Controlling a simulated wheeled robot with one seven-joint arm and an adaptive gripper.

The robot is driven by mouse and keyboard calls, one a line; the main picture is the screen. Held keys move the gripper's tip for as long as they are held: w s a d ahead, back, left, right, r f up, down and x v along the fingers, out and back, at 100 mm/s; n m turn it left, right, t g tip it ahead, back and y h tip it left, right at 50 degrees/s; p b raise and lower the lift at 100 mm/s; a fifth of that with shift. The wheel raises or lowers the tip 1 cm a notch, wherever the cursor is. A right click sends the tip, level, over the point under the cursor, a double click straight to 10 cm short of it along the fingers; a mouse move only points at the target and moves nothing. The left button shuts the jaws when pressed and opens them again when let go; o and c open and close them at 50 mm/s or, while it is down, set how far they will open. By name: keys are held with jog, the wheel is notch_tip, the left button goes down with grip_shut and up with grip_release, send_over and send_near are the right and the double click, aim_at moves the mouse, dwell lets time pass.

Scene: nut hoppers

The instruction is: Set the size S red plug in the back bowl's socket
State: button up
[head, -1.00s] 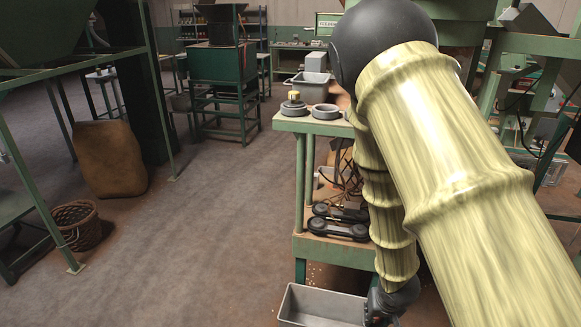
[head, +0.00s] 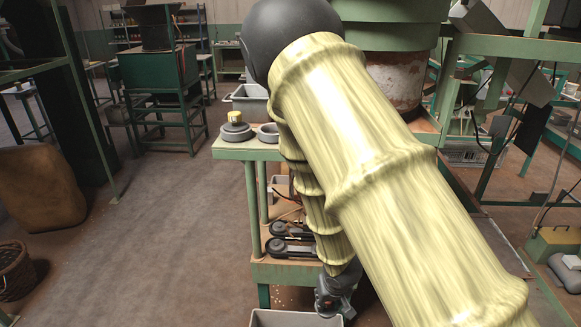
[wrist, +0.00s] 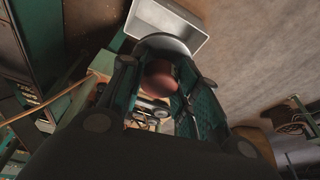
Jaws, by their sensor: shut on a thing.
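My gripper (head: 335,298) hangs low at the end of my arm, beside the green bench's front leg. In the wrist view my gripper (wrist: 165,72) is shut on a dark red rounded piece, which looks like the red plug (wrist: 160,82). A grey disc-shaped edge shows at its far end; I cannot tell whether it belongs to the plug. The plug's size mark cannot be read. On the bench top stand a grey round piece (head: 236,134) with a yellow knob and a grey ring (head: 267,128), partly hidden by my arm. I cannot tell which is the back bowl's socket.
A grey tray (head: 262,319) lies on the floor below my gripper; the tray (wrist: 180,17) also shows in the wrist view. The green bench (head: 228,153) has a lower shelf with dark parts. A large green hopper (head: 390,35) stands behind my arm.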

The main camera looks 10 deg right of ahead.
notch_tip(320, 180, up, 13)
jog(key=p, duration=1.1)
jog(key=shift+d, duration=0.15)
jog(key=shift+s+r, duration=0.1)
